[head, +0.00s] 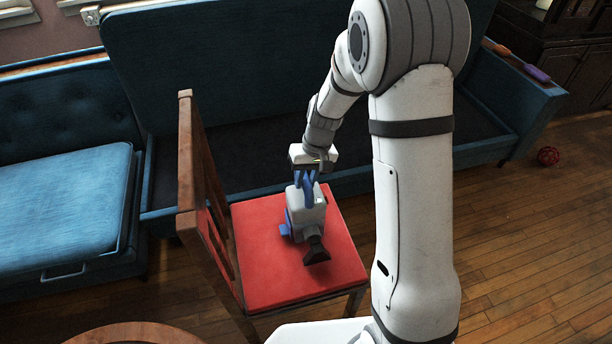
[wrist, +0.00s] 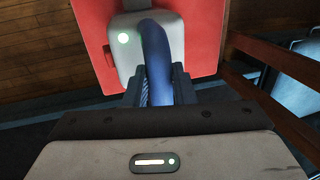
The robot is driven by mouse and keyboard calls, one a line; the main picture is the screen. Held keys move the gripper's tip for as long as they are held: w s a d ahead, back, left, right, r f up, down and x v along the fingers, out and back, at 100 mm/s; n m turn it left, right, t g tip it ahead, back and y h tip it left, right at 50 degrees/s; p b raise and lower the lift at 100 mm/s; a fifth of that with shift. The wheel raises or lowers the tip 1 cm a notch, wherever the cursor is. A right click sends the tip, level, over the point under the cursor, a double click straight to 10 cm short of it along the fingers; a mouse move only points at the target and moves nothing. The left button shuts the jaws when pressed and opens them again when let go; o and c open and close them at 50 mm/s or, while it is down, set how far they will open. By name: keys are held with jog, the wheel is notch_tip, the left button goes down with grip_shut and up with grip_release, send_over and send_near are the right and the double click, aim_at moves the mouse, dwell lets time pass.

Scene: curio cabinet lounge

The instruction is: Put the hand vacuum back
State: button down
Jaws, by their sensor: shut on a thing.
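The hand vacuum (head: 314,217) has a pale grey body, a blue handle and a dark nozzle, and it is at the red seat of a wooden chair. My gripper (head: 307,172) is above it and shut on its blue handle. In the wrist view the blue handle (wrist: 156,55) runs between the two dark fingers of my gripper (wrist: 158,88), with the grey body and a lit green dot beyond. I cannot tell whether the vacuum rests on the seat or hangs just above it.
The chair's red seat (head: 262,262) has bare room around the vacuum, and its wooden backrest (head: 190,165) rises at the left. A blue sofa (head: 200,60) stands close behind. A round wooden tabletop (head: 135,335) shows at the bottom.

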jog(key=shift+f, duration=0.15)
jog(key=c, duration=1.2)
grip_release()
jog(key=s+p+v, duration=0.1)
jog(key=p+v, duration=0.1)
jog(key=v, duration=1)
jog(key=s+d+r+t, duration=0.1)
jog(key=s+d+r, duration=0.1)
jog(key=s, duration=0.5)
jog(key=s+d+r+m+h, duration=0.1)
jog(key=s+d+r, duration=0.1)
jog(key=s, duration=0.4)
jog(key=s+d+r+m+t+h, duration=0.1)
jog(key=s+d+r, duration=0.2)
jog(key=s, duration=0.4)
jog(key=shift+s+d+t, duration=0.3)
jog(key=shift+d, duration=0.1)
